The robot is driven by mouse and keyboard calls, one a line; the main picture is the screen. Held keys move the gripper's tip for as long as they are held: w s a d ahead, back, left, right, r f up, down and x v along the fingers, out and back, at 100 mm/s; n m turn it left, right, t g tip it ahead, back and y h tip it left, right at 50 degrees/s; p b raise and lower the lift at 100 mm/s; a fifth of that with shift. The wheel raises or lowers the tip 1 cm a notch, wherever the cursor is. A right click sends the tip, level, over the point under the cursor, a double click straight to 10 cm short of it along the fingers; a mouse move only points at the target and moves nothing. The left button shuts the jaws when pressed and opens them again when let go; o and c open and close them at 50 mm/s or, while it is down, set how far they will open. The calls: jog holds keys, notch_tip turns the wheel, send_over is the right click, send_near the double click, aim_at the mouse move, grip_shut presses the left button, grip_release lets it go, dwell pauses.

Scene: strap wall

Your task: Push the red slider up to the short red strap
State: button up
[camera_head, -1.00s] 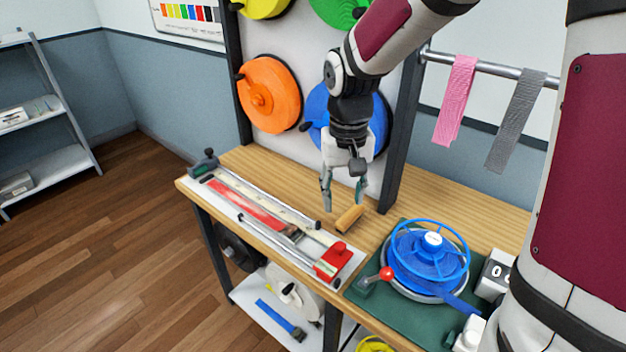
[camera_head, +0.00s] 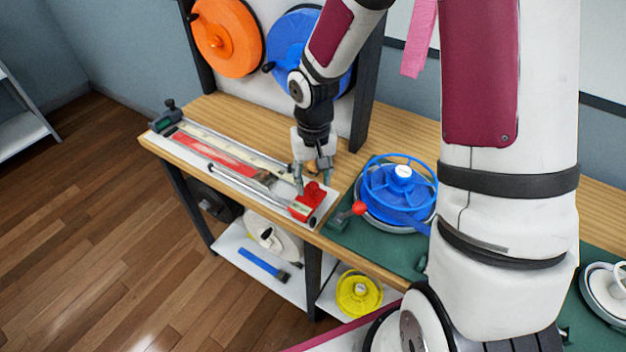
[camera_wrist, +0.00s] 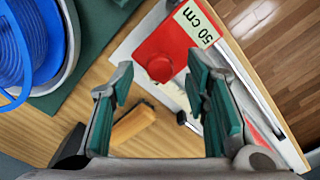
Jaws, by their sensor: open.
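The red slider (camera_head: 308,204) is at the right, near end of a white measuring board (camera_head: 232,172) on the wooden bench. In the wrist view the red slider (camera_wrist: 166,50) has a round red knob and a "50 cm" label beside it. A red strap (camera_head: 212,152) lies along the board further left, well apart from the slider. My gripper (camera_head: 314,180) is open, pointing down just behind the slider. In the wrist view my open gripper (camera_wrist: 158,76) has its fingertips on either side of the view below the knob. I cannot tell whether it touches the slider.
A wooden block (camera_wrist: 132,122) lies on the bench near my left finger in the wrist view. A blue reel (camera_head: 398,185) with a red-knobbed crank stands on a green mat right of the board. A metal rail runs along the board. Dark end hardware (camera_head: 168,115) sits at its far left.

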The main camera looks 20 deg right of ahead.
jog(key=shift+f, duration=0.5)
grip_shut()
jog(key=w+a+b, duration=0.1)
jog(key=w, duration=0.1)
jog(key=w+a+b, duration=0.1)
jog(key=w+a, duration=0.1)
jog(key=w, duration=0.1)
jog(key=w+a+b, duration=0.1)
jog(key=w+a, duration=0.1)
jog(key=shift+w+a+f+b, duration=0.2)
jog(key=shift+w+b, duration=0.1)
jog(key=shift+b, duration=0.1)
jog(key=shift+w+a+r, duration=0.25)
jog(key=shift+w+a, duration=0.1)
jog(key=shift+w, duration=0.05)
grip_release()
